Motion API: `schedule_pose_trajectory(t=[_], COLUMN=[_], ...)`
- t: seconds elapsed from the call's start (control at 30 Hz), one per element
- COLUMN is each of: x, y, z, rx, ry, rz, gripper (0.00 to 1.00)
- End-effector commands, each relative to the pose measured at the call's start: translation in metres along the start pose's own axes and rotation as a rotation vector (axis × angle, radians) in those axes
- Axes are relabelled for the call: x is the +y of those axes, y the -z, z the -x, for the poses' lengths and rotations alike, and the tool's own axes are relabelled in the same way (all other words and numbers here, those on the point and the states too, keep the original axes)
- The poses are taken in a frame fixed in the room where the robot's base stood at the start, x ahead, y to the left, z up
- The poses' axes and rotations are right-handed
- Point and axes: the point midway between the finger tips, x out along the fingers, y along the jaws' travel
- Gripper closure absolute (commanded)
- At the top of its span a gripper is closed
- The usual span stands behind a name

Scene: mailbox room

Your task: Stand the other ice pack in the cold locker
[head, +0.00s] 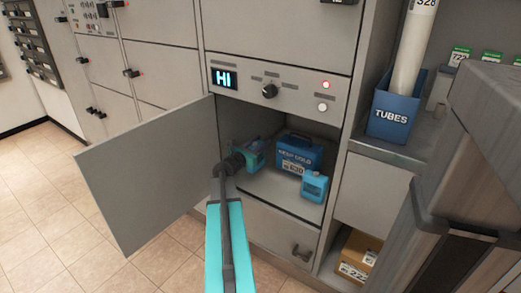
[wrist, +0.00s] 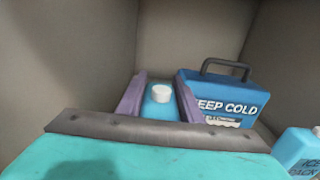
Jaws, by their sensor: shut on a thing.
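The cold locker (head: 262,186) stands open below a panel with a lit "HI" display. My gripper (wrist: 160,90) reaches inside, near its left wall; it also shows in the head view (head: 250,153). Its purple fingers are closed on both sides of a blue ice pack (wrist: 159,110) with a white cap, which looks upright. I cannot tell whether this pack touches the floor. A second ice pack (head: 314,186) stands at the right front of the locker; part of it shows in the wrist view (wrist: 299,150). A blue "KEEP COLD" box (head: 298,152) with a dark handle stands between them.
The locker door (head: 145,178) is swung open to the left. The panel above has a dark knob (head: 269,91). To the right are a blue "TUBES" bin (head: 393,116) on a shelf and a cardboard box (head: 357,252) lower down.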

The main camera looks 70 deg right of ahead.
Motion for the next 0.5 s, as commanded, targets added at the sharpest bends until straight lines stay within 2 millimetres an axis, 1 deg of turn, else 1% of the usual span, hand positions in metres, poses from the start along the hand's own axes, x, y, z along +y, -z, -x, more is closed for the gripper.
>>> schedule_pose_trajectory(t=[0.23,0.37,0.5], x=[0.001,0.004,0.004], y=[0.000,0.001,0.019], z=[-0.001,-0.008,-0.008], rx=[-0.001,-0.001,0.000], ry=[0.000,0.001,0.000], rz=[0.000,0.000,0.001], gripper=[1.00,1.00,1.00])
